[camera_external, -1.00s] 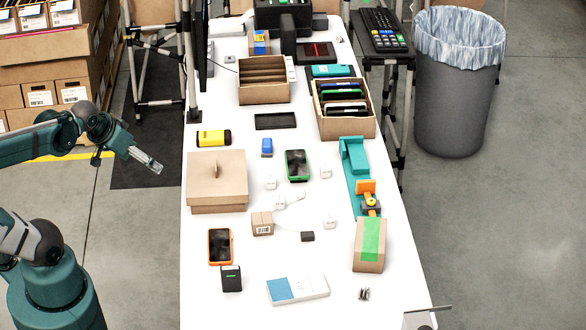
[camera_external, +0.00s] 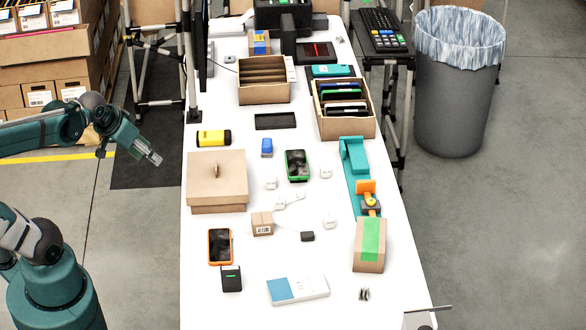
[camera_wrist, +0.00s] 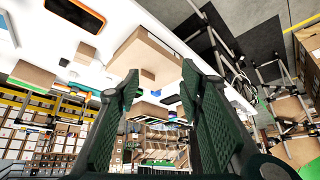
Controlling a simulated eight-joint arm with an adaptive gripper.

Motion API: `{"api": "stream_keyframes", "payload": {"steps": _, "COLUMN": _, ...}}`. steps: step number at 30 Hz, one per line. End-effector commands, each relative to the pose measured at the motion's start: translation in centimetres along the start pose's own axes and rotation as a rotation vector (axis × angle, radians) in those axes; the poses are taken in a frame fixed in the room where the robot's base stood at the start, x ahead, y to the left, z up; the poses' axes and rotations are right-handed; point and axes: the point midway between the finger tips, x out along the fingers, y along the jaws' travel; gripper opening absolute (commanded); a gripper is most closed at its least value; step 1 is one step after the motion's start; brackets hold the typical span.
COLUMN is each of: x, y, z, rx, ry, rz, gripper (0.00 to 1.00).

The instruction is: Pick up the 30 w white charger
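Several small white charger-like blocks lie on the white table in the external view: one (camera_external: 271,183) left of the green-edged phone, one (camera_external: 326,171) to its right, one (camera_external: 329,220) nearer the front, and one with a cable (camera_external: 280,203) near the middle. Their markings are too small to read, so I cannot tell which is the 30 W one. My gripper (camera_external: 155,158) is in the air left of the table, apart from all of them. In the wrist view my gripper (camera_wrist: 160,85) has its two green fingers spread with nothing between them.
A lidded cardboard box (camera_external: 217,182) stands at the table's left edge, nearest my gripper. A small carton (camera_external: 262,224), an orange phone (camera_external: 220,246) and a green-taped carton (camera_external: 369,245) stand around the chargers. An open bin of devices (camera_external: 346,128) is farther back.

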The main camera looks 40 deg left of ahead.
Motion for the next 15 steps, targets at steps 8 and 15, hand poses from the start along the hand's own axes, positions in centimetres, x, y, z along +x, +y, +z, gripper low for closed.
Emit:
{"api": "stream_keyframes", "payload": {"steps": 8, "x": 0.6, "y": 0.7, "z": -3.8, "rx": 0.067, "ry": -0.051, "rz": 0.013, "gripper": 0.38}}
{"api": "stream_keyframes", "payload": {"steps": 15, "x": 1.7, "y": 1.5, "z": -6.7, "rx": 0.129, "ry": -0.098, "rz": 0.026, "gripper": 0.38}}
